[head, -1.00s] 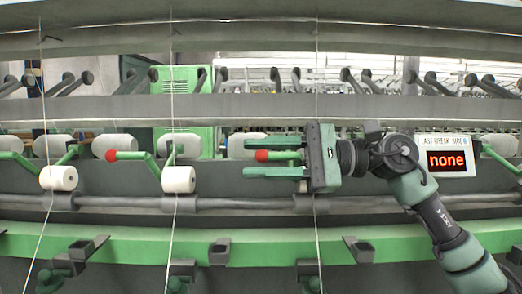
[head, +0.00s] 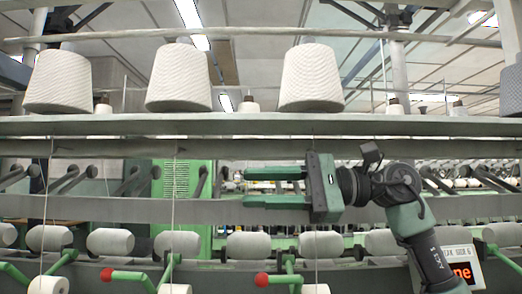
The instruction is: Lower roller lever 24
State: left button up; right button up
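My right gripper (head: 272,187) is open and empty. Its two green fingers point left, one above the other, in front of the long grey rail. Below it is a green lever (head: 288,270) with a red ball end (head: 262,280), apart from the fingers. Another green lever (head: 140,280) with a red ball (head: 107,275) is further left. No lever number is readable, so I cannot tell which is lever 24. White rollers (head: 175,289) show at the bottom edge, partly cut off. My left gripper is not in view.
Large white yarn cones (head: 180,80) stand on a shelf (head: 400,125) above the gripper. A grey rail (head: 100,210) runs across behind the fingers. Thin yarns hang vertically. A display (head: 464,268) at lower right is partly covered by my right arm.

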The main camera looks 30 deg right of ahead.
notch_tip(320, 180, up, 4)
jog(key=shift+r+p, duration=0.25)
jog(key=shift+p, duration=0.1)
jog(key=shift+f, duration=0.15)
dwell(0.4)
